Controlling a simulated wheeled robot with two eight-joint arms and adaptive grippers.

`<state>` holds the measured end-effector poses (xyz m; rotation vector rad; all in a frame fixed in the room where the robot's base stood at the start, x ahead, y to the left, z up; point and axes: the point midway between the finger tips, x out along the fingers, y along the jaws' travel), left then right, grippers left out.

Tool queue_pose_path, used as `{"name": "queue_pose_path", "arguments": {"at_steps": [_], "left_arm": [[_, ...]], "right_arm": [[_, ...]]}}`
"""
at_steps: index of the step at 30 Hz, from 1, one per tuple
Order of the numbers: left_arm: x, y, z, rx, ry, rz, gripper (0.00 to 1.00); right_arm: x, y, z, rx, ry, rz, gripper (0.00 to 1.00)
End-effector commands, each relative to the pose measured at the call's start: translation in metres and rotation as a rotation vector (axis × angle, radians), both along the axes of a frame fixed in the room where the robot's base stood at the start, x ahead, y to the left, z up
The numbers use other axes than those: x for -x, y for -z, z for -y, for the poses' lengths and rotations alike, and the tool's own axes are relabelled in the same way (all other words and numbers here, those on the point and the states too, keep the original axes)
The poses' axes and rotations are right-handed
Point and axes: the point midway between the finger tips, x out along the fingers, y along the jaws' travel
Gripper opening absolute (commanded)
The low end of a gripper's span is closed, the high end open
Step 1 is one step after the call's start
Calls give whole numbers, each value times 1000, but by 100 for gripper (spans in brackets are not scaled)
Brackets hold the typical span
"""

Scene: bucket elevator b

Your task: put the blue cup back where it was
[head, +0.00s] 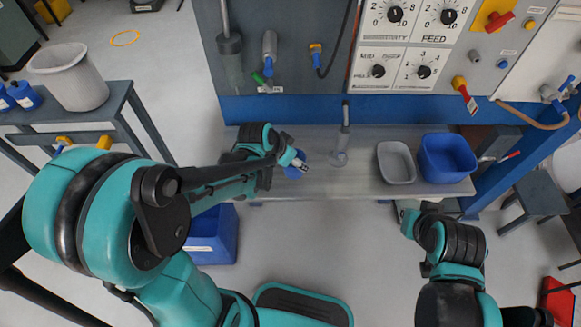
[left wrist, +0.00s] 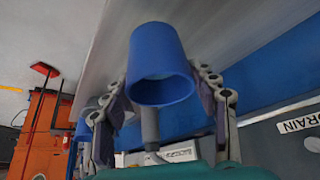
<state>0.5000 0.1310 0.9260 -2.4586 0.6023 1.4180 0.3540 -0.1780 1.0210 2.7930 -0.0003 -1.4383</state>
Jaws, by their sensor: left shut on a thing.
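The blue cup (left wrist: 158,50) is between the two fingers of my left gripper (left wrist: 163,88), which is shut on it. In the left wrist view the cup's open rim faces the camera. In the head view a small part of the blue cup (head: 297,171) shows beside my left gripper (head: 294,160), over the left half of the grey shelf (head: 290,187). I cannot tell whether the cup touches the shelf. My right gripper (head: 407,211) is near the shelf's front edge at the right; its fingers are not clear.
Further right are a grey tray (head: 397,180) and a blue bin (head: 447,178). A blue panel wall (head: 290,110) backs the shelf. A blue crate (head: 212,240) is on the floor below. Free shelf lies around the tube.

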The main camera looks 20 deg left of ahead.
Motion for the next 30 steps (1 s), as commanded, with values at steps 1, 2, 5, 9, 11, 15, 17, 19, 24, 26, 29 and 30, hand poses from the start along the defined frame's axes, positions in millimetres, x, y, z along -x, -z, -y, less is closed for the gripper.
{"name": "queue_pose_path", "arguments": {"at_steps": [1,2,5,9,11,15,17,19,24,26,29,30], "left_arm": [[-8,9,-8,0,-4,0,26],[-12,12,-11,0,-4,0,26],[-20,17,-17,0,-1,0,26],[-23,22,-20,0,0,0,26],[-23,28,-20,0,1,0,26],[-23,52,-20,0,1,0,26],[-23,58,-20,0,1,0,26],[-23,60,-20,0,1,0,26],[-23,58,-20,0,1,0,26],[-23,59,-20,0,1,0,26],[-23,63,-20,0,1,0,26],[-23,62,-20,0,1,0,66]], "right_arm": [[0,7,0,0,0,0,0],[0,8,0,0,0,0,0],[0,11,0,0,0,0,0],[0,14,0,0,0,0,0],[0,17,0,0,0,0,0],[0,30,0,0,0,0,0],[0,34,0,0,0,0,0],[0,34,0,0,0,0,0],[0,32,0,0,0,0,0],[0,33,0,0,0,0,0],[0,37,0,0,0,0,0],[0,36,0,0,0,0,0]]}}
